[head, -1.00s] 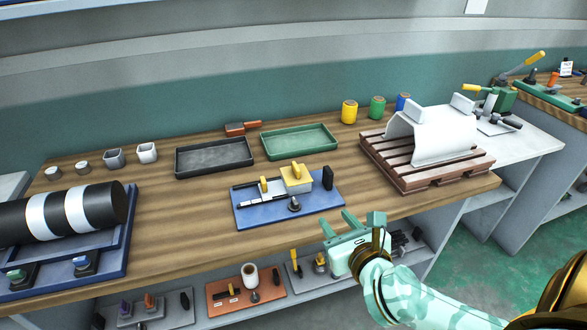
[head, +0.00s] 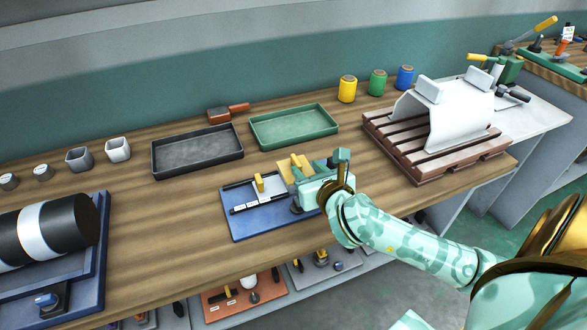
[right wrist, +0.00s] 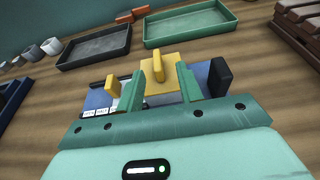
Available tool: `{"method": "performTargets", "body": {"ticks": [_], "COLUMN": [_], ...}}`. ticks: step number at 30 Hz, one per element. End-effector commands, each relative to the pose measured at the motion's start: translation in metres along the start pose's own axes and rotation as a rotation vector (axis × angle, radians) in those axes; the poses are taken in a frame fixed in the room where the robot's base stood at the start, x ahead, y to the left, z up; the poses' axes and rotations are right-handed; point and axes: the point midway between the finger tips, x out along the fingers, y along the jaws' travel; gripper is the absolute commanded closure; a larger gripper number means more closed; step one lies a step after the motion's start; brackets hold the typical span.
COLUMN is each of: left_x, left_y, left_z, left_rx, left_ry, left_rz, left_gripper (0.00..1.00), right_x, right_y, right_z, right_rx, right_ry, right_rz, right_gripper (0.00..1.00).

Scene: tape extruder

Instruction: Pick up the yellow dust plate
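The yellow dust plate (head: 287,169) lies on a blue board on the bench, with a raised yellow grip on top. In the head view my right gripper (head: 315,175) covers much of it. In the right wrist view the plate (right wrist: 188,60) and its upright grip show just beyond and between the two green fingers. My right gripper (right wrist: 160,80) is open, with nothing held between its fingers. I cannot tell whether a finger touches the plate. My left gripper is not in view.
On the blue board (head: 250,224) are a smaller yellow tab (head: 259,184) and a black block (right wrist: 219,78). Behind stand a black tray (head: 197,155) and a green tray (head: 294,127). A wooden pallet (head: 400,150) with a white sheet stands at right.

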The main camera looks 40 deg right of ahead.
Motion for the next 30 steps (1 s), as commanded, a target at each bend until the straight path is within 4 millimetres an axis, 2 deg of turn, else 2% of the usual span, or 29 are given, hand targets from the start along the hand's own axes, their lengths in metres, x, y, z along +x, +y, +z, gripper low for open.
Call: {"method": "performTargets", "body": {"ticks": [1,3,8,16,20,26,27,30], "left_x": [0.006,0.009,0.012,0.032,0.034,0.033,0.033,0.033], "left_y": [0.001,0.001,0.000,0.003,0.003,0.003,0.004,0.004], "left_z": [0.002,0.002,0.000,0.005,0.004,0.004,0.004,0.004], "left_rx": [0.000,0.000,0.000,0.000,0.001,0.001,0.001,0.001], "left_ry": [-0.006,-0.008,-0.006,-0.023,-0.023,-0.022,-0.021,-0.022], "left_rz": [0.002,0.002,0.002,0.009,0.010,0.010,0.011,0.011], "left_gripper": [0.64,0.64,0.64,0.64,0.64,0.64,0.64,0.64], "right_x": [0.012,0.022,0.034,0.075,0.084,0.083,0.083,0.083], "right_y": [0.000,0.000,0.001,0.005,0.005,0.005,0.005,0.005], "right_z": [-0.003,-0.002,-0.001,-0.006,-0.004,-0.002,-0.002,-0.002], "right_rx": [-0.001,-0.002,-0.002,-0.002,-0.002,-0.001,-0.001,-0.001], "right_ry": [0.000,0.000,-0.001,0.002,0.002,0.001,0.001,0.000], "right_rz": [-0.001,0.000,0.001,0.000,0.001,0.001,0.001,0.001], "right_gripper": [0.64,0.64,0.64,0.64,0.64,0.64,0.75,1.00]}}
